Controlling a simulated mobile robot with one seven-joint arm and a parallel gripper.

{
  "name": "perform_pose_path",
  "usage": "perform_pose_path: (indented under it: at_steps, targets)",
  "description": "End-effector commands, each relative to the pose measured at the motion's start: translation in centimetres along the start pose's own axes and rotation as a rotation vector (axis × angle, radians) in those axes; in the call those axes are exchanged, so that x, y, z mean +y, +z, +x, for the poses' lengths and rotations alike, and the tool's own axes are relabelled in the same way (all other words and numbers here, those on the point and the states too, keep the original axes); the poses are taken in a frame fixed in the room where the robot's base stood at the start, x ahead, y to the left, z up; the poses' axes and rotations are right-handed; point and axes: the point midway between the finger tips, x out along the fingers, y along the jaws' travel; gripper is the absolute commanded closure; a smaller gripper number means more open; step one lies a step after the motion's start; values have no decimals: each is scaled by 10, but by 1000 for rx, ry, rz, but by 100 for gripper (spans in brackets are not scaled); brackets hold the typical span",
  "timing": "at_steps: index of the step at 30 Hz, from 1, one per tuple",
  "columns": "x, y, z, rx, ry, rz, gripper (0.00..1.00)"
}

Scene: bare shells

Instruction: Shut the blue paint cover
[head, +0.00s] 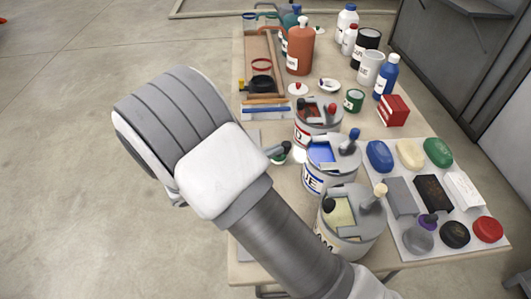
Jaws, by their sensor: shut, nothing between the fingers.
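The blue paint can (315,180) is a pale tin with a blue label, standing on the table between two similar cans. Blue paint (322,155) shows through an opening in its grey top. The blue paint cover (347,148) is a grey piece with a dark blue knob, at the right of that opening and leaving the paint uncovered. My white and grey arm fills the left and middle of the view, left of the cans.
A red-knobbed can (315,128) stands behind and a cream paint can (350,235) in front, both close by. A pale mat (408,228) with several coloured blocks and pads lies right. Bottles, including an orange-brown one (299,50), and a wooden tray (244,72) are behind.

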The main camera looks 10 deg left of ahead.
Motion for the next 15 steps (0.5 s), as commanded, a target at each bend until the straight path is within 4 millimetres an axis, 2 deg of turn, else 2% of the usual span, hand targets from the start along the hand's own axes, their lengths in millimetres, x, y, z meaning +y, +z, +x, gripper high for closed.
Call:
perform_pose_path:
  at_steps: [8,15]
  targets:
    - [-2,2,4,-1,-1,0,100]
    - [-25,5,49,-2,-7,-3,100]
